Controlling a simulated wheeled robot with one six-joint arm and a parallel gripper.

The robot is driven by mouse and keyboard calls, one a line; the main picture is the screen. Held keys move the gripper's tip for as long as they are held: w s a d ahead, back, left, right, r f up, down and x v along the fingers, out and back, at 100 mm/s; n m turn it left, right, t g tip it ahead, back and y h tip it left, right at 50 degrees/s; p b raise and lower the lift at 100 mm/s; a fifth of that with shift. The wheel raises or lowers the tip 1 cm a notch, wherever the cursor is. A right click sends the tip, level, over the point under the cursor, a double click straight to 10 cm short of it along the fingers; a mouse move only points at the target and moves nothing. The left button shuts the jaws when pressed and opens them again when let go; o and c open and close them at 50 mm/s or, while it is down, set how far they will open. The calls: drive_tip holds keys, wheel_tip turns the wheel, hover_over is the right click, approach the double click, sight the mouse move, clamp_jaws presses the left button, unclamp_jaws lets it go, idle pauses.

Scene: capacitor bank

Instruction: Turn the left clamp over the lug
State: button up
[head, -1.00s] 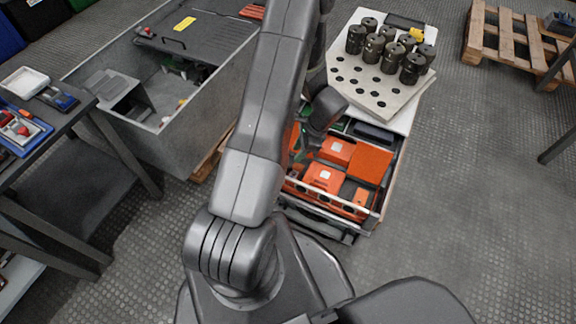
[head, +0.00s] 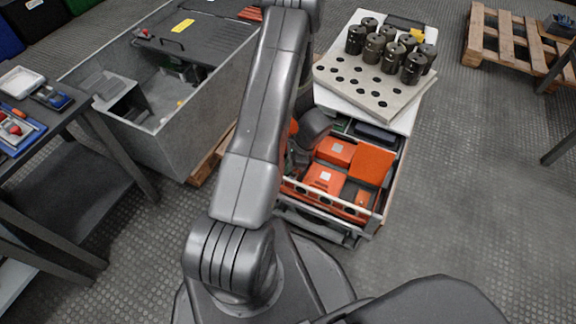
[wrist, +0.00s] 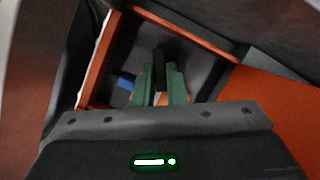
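In the wrist view, my gripper (wrist: 160,78) reaches into a dark recess edged in orange, its two green fingers upright and a little apart. A narrow black upright piece (wrist: 159,62) shows between or just behind the fingers; I cannot tell whether they touch it or whether it is the left clamp. The lug cannot be made out. In the head view, my arm reaches towards the left of the open drawer (head: 326,204) with orange boxes; my fingers are hidden there.
A small blue piece (wrist: 126,82) lies left of the fingers. A large orange surface (wrist: 262,105) is close on the right. Behind the drawer, a pale holed plate (head: 360,92) bears several dark cylinders.

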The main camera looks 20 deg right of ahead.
clamp_jaws()
drive_tip(key=shift+m, duration=0.3)
drive_tip(key=shift+s+m+t+h+b, duration=0.15)
drive_tip(key=shift+m+t+h+b, duration=0.25)
drive_tip(key=shift+m, duration=0.8)
drive_tip(key=shift+s+a+m+t+h+b, duration=0.15)
drive_tip(key=shift+m+t, duration=0.15)
drive_tip(key=shift+m, duration=0.45)
drive_tip(key=shift+w+m+t+h+b, duration=0.15)
drive_tip(key=shift+m+t, duration=0.15)
drive_tip(key=shift+m, duration=0.45)
drive_tip(key=shift+s, duration=0.1)
drive_tip(key=o, duration=0.7)
unclamp_jaws()
drive_tip(key=shift+c, duration=0.2)
